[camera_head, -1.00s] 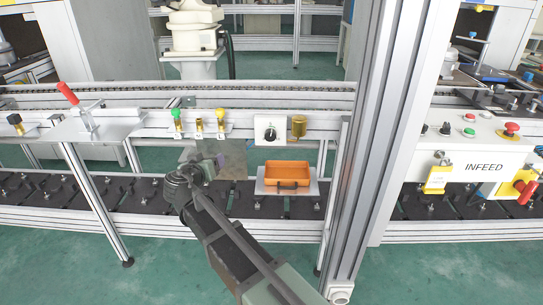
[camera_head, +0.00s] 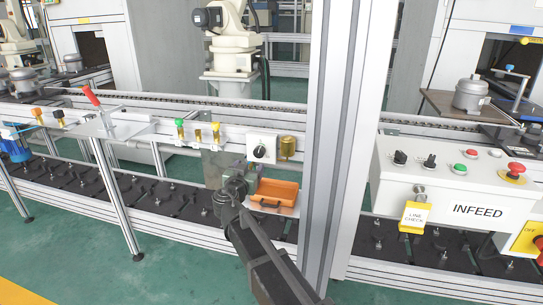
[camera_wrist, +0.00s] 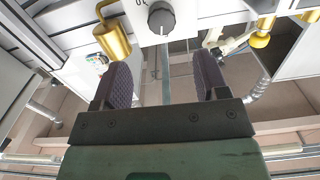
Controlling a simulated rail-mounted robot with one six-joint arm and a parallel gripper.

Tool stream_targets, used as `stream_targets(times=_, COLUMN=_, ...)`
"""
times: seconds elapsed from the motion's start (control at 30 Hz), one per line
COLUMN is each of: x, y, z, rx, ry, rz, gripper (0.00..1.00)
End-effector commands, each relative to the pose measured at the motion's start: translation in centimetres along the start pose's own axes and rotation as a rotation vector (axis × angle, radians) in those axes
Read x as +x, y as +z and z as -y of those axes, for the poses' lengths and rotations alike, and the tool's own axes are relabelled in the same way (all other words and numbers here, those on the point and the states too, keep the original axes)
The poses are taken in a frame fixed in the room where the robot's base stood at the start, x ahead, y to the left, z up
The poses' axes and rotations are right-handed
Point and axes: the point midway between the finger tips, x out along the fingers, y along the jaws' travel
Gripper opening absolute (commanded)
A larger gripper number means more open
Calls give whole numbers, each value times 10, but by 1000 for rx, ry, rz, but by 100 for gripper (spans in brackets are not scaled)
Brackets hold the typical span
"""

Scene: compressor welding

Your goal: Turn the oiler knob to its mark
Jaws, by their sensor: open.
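The oiler knob (camera_head: 259,152) is a round black knob with a light pointer line, on a white plate (camera_head: 251,139) on the rail. A brass oiler cup (camera_head: 287,147) is mounted just right of it. In the wrist view the knob (camera_wrist: 161,18) is at the top centre, beyond the fingers, with the brass cup (camera_wrist: 113,42) to its left. Dark printing shows beside the knob, but the mark is cut off by the frame edge. My gripper (camera_wrist: 165,78) is open and empty, its fingers apart from the knob. In the head view my wrist hangs below and left of the knob.
An orange bin (camera_head: 277,194) sits on a shelf below the knob. Green and yellow fittings (camera_head: 197,135) are on the rail to the left. A thick upright post (camera_head: 335,150) stands close on the right, before the INFEED panel (camera_head: 455,190).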

Motion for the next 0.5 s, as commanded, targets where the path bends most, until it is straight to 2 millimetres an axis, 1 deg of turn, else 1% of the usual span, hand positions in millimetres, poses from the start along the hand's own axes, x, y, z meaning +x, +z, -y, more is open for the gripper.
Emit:
stream_targets(times=0.07, x=8, y=0, z=1, rx=0, ry=1, rz=0, gripper=67)
stream_targets(times=0.13, x=21, y=0, z=1, rx=0, ry=2, rz=0, gripper=67)
stream_targets(times=0.3, x=63, y=0, z=1, rx=0, ry=3, rz=0, gripper=67)
stream_targets(times=0.4, x=84, y=0, z=1, rx=0, ry=2, rz=1, gripper=67)
stream_targets(times=0.5, x=99, y=0, z=1, rx=0, ry=2, rz=1, gripper=67)
